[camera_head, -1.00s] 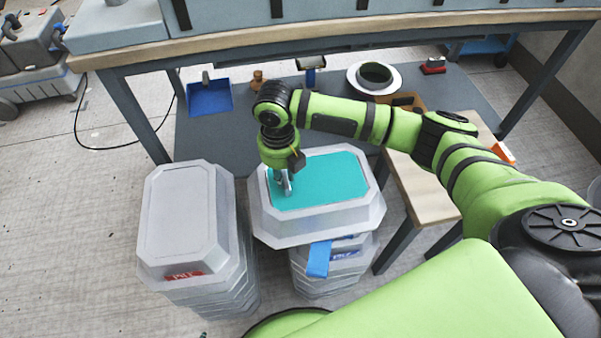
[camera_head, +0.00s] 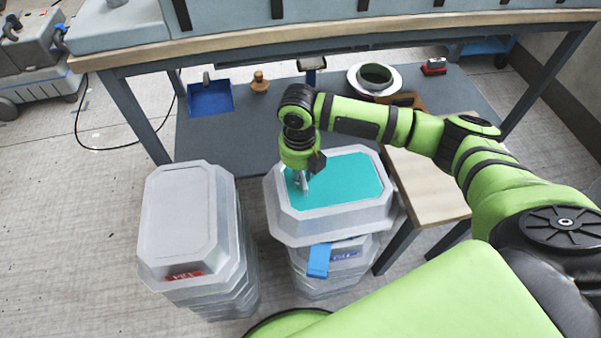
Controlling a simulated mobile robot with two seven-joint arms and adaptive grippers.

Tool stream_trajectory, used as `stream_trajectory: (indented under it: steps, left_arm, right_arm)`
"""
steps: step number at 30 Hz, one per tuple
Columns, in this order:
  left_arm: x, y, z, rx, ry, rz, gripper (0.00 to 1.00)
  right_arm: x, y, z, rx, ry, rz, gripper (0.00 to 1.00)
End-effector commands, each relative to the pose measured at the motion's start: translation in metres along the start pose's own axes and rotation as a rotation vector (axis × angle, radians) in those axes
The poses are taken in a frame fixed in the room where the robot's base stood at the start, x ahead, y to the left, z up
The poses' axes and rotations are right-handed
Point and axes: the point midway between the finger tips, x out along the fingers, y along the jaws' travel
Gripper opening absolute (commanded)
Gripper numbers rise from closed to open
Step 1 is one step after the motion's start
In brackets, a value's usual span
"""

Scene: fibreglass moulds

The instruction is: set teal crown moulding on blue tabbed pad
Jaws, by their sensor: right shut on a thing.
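The teal crown moulding (camera_head: 345,180) is a grey, chamfered tray-like piece with a teal top face. It is above a grey stack on the right, roughly over it. My right gripper (camera_head: 304,186) points down at the left part of the teal face and is shut on the moulding; its fingertips are small and partly hidden by the wrist. A blue tab (camera_head: 319,260) sticks out at the front of the right stack, below the moulding. The rest of the blue pad is hidden under the moulding, so I cannot tell whether they touch. My left gripper is not in view.
A second grey stack (camera_head: 187,220) with a red label stands close on the left. A small wooden table (camera_head: 430,185) is close on the right. Behind, a workbench's lower shelf holds a blue bin (camera_head: 210,98), a wooden knob (camera_head: 260,82) and a white round piece (camera_head: 357,78).

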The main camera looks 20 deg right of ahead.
Motion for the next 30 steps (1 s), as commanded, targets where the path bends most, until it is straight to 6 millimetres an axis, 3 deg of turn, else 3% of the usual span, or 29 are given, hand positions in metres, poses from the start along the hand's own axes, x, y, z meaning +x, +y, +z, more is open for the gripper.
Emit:
stream_trajectory:
  steps: [4,5,6,19,23,30]
  left_arm:
    - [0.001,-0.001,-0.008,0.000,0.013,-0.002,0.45]
    - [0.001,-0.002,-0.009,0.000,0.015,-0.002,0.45]
    - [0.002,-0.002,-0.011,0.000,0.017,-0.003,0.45]
    - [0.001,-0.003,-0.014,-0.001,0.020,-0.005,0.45]
    - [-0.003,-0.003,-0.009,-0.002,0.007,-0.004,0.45]
    - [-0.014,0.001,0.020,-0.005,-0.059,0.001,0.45]
  right_arm:
    - [0.002,0.000,0.000,0.000,-0.001,0.000,0.00]
    - [0.003,0.000,0.000,0.000,0.001,0.000,0.34]
    - [0.002,0.000,0.000,0.000,0.001,0.000,0.45]
    - [-0.006,0.000,0.001,0.000,-0.003,0.001,0.45]
    - [-0.027,0.000,0.001,0.000,-0.003,0.001,0.45]
    - [-0.080,0.000,0.001,0.000,-0.004,0.001,0.45]
